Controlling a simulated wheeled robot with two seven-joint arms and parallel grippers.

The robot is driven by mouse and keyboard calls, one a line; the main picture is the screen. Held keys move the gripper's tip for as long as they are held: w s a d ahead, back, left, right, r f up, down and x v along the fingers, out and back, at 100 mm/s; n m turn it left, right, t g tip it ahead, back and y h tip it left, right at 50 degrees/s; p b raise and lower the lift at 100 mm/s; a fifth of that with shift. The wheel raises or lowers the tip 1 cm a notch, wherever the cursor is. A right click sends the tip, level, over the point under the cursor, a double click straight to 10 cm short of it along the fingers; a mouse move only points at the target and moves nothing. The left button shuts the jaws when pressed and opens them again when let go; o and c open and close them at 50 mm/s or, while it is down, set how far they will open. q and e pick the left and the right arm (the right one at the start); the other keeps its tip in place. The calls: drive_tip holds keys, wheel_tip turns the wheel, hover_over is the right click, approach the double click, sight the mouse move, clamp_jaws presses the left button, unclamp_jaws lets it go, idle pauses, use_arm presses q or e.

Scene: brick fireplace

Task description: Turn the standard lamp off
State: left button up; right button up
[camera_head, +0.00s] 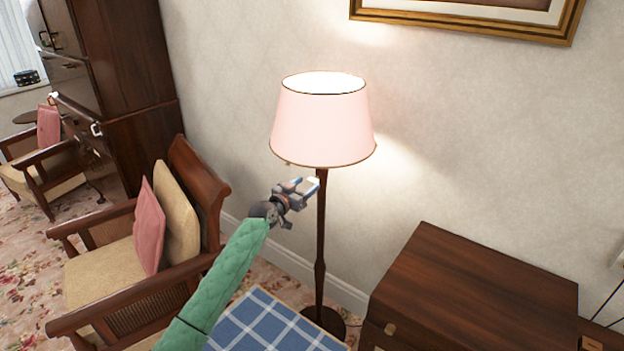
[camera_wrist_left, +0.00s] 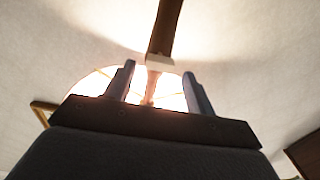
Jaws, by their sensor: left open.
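The standard lamp has a pink shade (camera_head: 322,128) that glows brightly at its open top and throws light on the wall. Its dark wooden pole (camera_head: 320,235) stands on a round base (camera_head: 323,321). My left gripper (camera_head: 304,186) is open and empty, just below the shade and close to the left of the pole. In the left wrist view the lit shade (camera_wrist_left: 90,84) lies behind the two spread fingers (camera_wrist_left: 158,78). The pole (camera_wrist_left: 166,28) comes down from the top, with a pale fitting (camera_wrist_left: 160,61) at its end between the fingertips. I cannot tell whether anything touches.
An armchair (camera_head: 105,265) with a pink cushion stands on the left. A blue checked cloth surface (camera_head: 265,325) lies below my left arm. A wooden chest (camera_head: 470,290) stands right of the lamp. A framed picture (camera_head: 480,18) hangs above; a tall dark cabinet (camera_head: 140,80) stands behind.

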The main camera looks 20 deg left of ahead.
sight(311, 182)
use_arm(q)
drive_tip(key=shift+p+x, duration=0.35)
drive_tip(key=shift+x, duration=1.65)
drive_tip(key=shift+s, duration=0.1)
use_arm(e)
drive_tip(key=f, duration=0.2)
drive_tip(key=s+d+f, duration=0.1)
use_arm(q)
drive_tip(key=c, duration=1)
use_arm(e)
drive_tip(key=shift+d, duration=0.1)
